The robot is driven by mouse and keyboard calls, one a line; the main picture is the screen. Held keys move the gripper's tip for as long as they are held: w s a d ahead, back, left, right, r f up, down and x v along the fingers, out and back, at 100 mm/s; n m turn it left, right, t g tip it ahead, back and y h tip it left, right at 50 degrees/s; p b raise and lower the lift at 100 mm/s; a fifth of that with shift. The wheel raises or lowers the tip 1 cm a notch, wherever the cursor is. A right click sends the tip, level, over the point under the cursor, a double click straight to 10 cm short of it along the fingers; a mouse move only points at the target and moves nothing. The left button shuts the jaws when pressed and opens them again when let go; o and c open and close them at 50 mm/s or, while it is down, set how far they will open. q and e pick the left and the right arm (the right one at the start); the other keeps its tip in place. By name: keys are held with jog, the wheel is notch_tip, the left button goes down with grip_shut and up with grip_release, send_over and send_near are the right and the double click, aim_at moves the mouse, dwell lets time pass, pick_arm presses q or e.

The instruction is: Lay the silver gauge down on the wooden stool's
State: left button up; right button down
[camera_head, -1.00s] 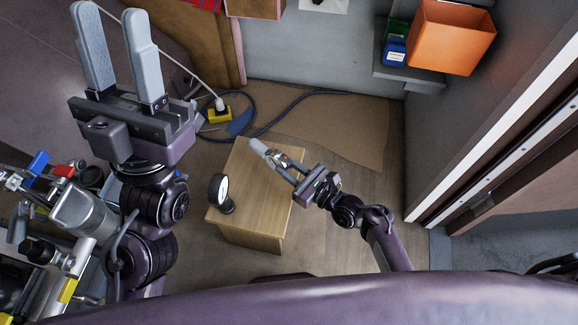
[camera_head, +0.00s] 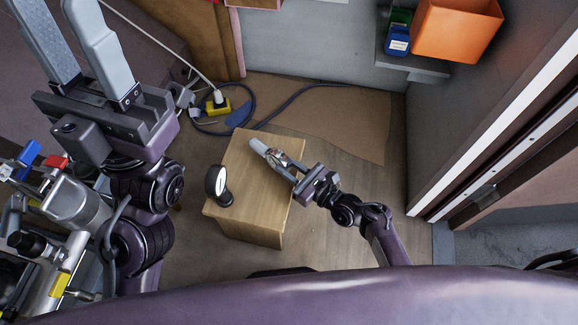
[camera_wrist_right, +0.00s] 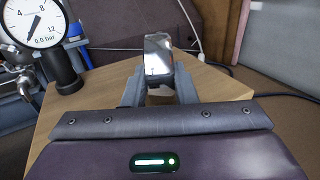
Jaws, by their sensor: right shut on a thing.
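The wooden stool (camera_head: 245,222) stands on the floor in the middle of the head view. My right gripper (camera_head: 276,157) is over the right part of its top, shut on the silver gauge (camera_head: 281,157). In the wrist view the silver gauge (camera_wrist_right: 158,56) shows edge-on between the fingers. I cannot tell whether it touches the wood. A black gauge with a white dial (camera_head: 220,184) stands upright at the stool's left side; its dial also shows in the wrist view (camera_wrist_right: 32,20). My left gripper (camera_head: 56,30) is open and empty at the upper left.
Valves and pipes (camera_head: 75,205) stand at the left. A yellow socket (camera_head: 218,106) and a dark cable (camera_head: 285,105) lie behind the stool. An orange bin (camera_head: 458,32) sits on a grey shelf at upper right. A cardboard sheet (camera_head: 345,130) lies flat on the floor.

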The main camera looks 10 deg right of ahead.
jog(key=shift+f+b, duration=0.3)
jog(key=shift+f, duration=0.25)
jog(key=c, duration=1)
grip_release()
jog(key=shift+o, duration=0.3)
jog(key=o, duration=0.5)
